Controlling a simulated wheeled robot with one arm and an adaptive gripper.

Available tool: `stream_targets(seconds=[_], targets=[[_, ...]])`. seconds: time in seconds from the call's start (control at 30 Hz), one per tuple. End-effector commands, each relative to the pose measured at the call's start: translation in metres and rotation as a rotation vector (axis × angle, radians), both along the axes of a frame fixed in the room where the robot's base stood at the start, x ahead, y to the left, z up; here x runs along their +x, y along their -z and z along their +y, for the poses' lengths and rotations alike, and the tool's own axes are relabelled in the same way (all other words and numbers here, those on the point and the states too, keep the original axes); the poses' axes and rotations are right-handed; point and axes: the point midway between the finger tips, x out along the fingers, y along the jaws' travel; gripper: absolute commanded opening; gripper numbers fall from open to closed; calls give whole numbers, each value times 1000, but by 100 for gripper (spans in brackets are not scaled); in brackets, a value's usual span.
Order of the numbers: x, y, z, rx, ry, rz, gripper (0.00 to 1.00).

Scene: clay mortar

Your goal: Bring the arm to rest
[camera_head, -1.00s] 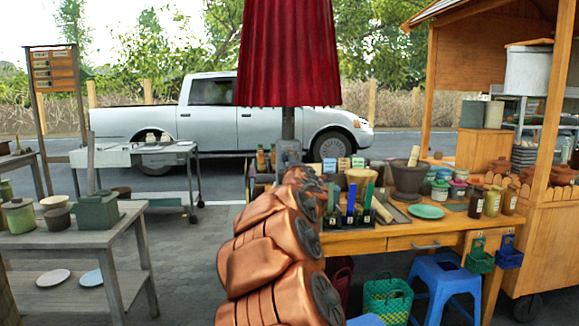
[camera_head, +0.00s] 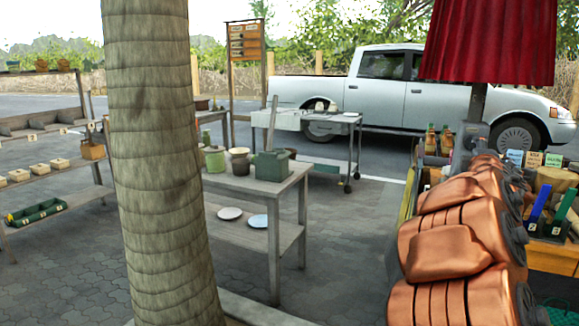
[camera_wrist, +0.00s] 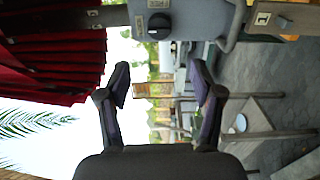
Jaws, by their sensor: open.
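My arm, in copper-coloured padding, fills the lower right of the head view, in front of the wooden workbench. Its far end is hidden there, so the fingers do not show in that view. In the wrist view my gripper (camera_wrist: 160,82) has its two dark fingers spread wide apart with nothing between them. Beyond the fingers, a grey post carries a grey box with a black knob (camera_wrist: 159,26). It lies past the fingertips at the top of the wrist view.
A red parasol (camera_head: 490,40) on a grey pole stands close behind my arm. A tree trunk (camera_head: 155,160) rises at left. A grey table (camera_head: 290,185) holds pots. A shelf rack stands far left, a pickup (camera_head: 385,95) behind. Paving between the trunk and rack is open.

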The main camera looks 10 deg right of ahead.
Motion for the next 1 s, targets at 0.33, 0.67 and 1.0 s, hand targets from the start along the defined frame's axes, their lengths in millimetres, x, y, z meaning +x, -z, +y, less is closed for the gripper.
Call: stream_targets(seconds=[0.33,0.67,1.0], targets=[[-44,30,28,295,189,-60,66],[-115,136,115,778,431,-2,66],[-210,250,262,1191,646,277,66]])
